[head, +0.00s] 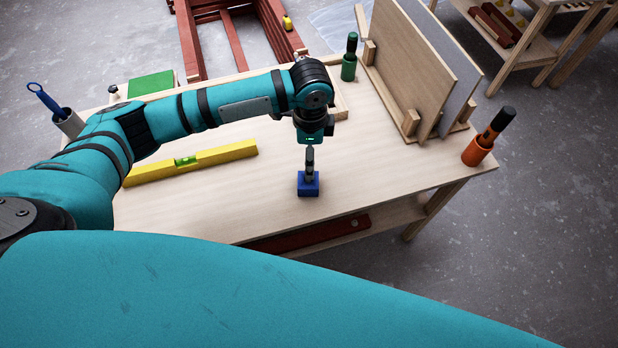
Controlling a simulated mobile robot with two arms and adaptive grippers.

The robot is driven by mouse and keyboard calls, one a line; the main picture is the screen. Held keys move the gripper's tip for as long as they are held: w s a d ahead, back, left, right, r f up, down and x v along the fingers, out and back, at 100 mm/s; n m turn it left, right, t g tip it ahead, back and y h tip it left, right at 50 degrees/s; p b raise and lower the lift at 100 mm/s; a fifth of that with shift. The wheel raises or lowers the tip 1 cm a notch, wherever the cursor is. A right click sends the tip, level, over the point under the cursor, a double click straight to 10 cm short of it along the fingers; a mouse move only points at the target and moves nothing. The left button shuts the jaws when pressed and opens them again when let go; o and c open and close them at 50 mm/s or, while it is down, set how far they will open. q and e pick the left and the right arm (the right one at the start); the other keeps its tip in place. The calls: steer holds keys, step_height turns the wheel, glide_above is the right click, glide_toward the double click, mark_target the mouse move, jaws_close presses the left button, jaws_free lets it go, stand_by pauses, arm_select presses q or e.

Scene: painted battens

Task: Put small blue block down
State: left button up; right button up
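The small blue block (308,189) is near the front edge of the light wooden table (370,160), right of the yellow level. My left gripper (309,172) points straight down and appears shut on the block from above. The dark fingers are seen edge-on and cover part of the block's top; the far finger is hidden. The block looks level and is at or very close to the tabletop; I cannot tell whether it touches. My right gripper is out of view.
A yellow level (190,162) lies to the left. A green bottle-like item (349,58), upright boards in a rack (405,60) and an orange holder (478,150) stand behind and right. A green pad (151,83) and a grey cup (68,123) are at left. The tabletop right of the block is clear.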

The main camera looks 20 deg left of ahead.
mark_target(308, 181)
arm_select(q)
step_height(308, 181, down, 4)
steer(key=shift+r+p, duration=0.1)
steer(key=shift+p, duration=0.25)
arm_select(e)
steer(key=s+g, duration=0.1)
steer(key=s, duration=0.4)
arm_select(q)
steer(key=shift+w+f, duration=0.15)
steer(key=shift+f, duration=0.8)
step_height(308, 181, down, 2)
steer(key=shift+w+f, duration=0.1)
steer(key=shift+a+f+p, duration=0.1)
steer(key=shift+f+p, duration=0.15)
steer(key=shift+p, duration=0.25)
steer(key=f, duration=0.3)
steer(key=f+p, duration=0.1)
steer(key=shift+s+a+f, duration=0.1)
steer(key=shift+s+f, duration=0.1)
steer(key=shift+s, duration=0.2)
steer(key=shift+c, duration=0.2)
steer(key=c, duration=1.3)
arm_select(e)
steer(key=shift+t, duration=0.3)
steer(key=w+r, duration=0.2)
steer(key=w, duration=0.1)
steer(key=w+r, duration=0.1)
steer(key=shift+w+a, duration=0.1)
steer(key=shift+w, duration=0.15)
